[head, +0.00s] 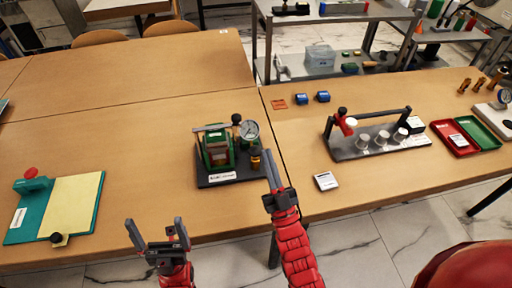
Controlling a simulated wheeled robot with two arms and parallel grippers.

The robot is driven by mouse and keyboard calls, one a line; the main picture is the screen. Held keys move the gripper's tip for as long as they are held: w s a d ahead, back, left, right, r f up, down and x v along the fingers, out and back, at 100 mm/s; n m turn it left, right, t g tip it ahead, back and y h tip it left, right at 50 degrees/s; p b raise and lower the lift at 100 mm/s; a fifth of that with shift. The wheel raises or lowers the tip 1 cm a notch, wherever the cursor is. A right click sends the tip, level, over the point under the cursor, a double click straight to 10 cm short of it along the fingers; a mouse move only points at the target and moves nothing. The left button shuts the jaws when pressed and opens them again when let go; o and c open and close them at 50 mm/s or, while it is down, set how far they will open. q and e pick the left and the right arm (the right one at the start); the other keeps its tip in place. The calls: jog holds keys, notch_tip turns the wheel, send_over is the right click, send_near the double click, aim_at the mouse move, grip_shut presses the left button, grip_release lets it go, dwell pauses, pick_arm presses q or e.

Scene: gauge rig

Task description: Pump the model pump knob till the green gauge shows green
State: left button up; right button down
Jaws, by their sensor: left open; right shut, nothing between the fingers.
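The model pump rig stands on a dark base plate (232,177) with a label at its front edge. It has a green frame (217,150) and a round white-faced gauge (249,130) at its back right. The dial is too small to read. A black knob (236,119) stands upright left of the gauge. A dark and amber post (256,156) stands at the base's right edge. My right gripper (268,153) is shut and empty, its tips just right of this post; contact cannot be told.
A teal board (88,215) with a red button lies at the left. A black stand with metal cups (383,137), a small white box (326,181) and red and green trays (484,128) are at the right.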

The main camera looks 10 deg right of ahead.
jog(key=w+f+m+g+h+p, duration=0.3)
jog(key=w+f+g+h+p, duration=0.1)
jog(key=f+g, duration=0.4)
jog(key=shift+w+a+f+g+h, duration=0.2)
jog(key=shift+w+g+h, duration=0.65)
jog(key=shift+g, duration=0.35)
jog(key=p, duration=0.4)
send_over(256, 156)
jog(key=f, duration=0.2)
notch_tip(256, 156, down, 2)
jog(key=shift+f+p, duration=0.1)
jog(key=shift+p, duration=0.35)
jog(key=shift+f, duration=1.05)
